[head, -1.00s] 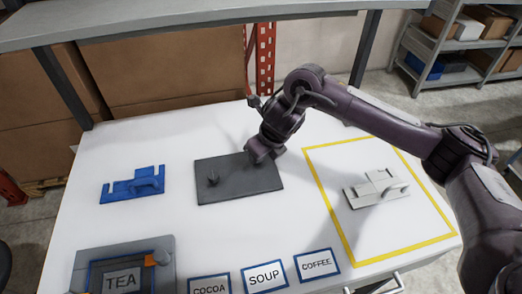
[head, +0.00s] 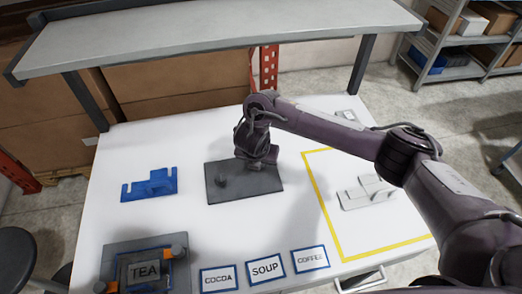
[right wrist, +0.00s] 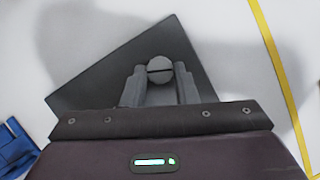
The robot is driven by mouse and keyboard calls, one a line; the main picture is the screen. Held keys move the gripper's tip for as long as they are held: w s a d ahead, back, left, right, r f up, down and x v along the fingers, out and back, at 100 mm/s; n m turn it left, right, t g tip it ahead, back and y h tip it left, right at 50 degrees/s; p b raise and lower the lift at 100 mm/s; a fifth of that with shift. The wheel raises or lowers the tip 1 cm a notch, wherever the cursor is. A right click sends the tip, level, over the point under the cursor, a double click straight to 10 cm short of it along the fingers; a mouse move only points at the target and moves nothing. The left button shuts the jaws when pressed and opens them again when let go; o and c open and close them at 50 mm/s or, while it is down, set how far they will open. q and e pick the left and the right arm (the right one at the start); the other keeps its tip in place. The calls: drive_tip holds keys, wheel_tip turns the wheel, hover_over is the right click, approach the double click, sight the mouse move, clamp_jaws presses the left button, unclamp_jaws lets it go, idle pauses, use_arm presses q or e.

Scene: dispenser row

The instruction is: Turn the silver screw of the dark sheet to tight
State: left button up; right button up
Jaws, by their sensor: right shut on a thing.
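The dark sheet (head: 230,192) lies flat on the white table, and it also fills the middle of the right wrist view (right wrist: 95,88). The silver screw (right wrist: 160,70) shows a round slotted head near one edge of the sheet. My right gripper (right wrist: 160,76) is shut on it, with one finger on each side. In the head view my right gripper (head: 256,166) is low over the sheet's upper right part and mostly hides the screw. My left gripper is out of view.
A blue bracket (head: 150,185) lies left of the sheet. A white bracket (head: 367,192) lies inside a yellow outline (head: 330,222) at right. A grey TEA unit (head: 145,270) and COCOA, SOUP and COFFEE labels (head: 266,268) line the front. A shelf (head: 220,38) overhangs the back.

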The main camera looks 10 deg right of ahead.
drive_tip(key=m+p, duration=0.2)
drive_tip(key=r+m+h+p, duration=0.1)
drive_tip(key=p, duration=0.1)
drive_tip(key=shift+w+a+r+m+g, duration=0.1)
drive_tip(key=shift+w+a+m+g, duration=0.2)
drive_tip(key=shift+m, duration=0.1)
drive_tip(key=m+g+h+p, duration=0.1)
drive_tip(key=m+p, duration=0.1)
drive_tip(key=m, duration=0.1)
drive_tip(key=shift+w+m, duration=0.15)
drive_tip(key=shift+m, duration=0.15)
drive_tip(key=shift+w+a+f+m+g+p, duration=0.1)
drive_tip(key=shift+f+m+g+p, duration=0.15)
drive_tip(key=shift+m, duration=0.35)
drive_tip(key=shift+f+m+g+p, duration=0.1)
drive_tip(key=shift+m+g, duration=0.25)
drive_tip(key=shift+m, duration=0.25)
drive_tip(key=shift+w+m+g, duration=0.15)
drive_tip(key=shift+m+g, duration=0.45)
drive_tip(key=shift+m, duration=0.9)
drive_tip(key=o, duration=0.8)
drive_tip(key=shift+o, duration=1)
drive_tip(key=shift+h, duration=0.3)
drive_tip(key=shift+f, duration=0.1)
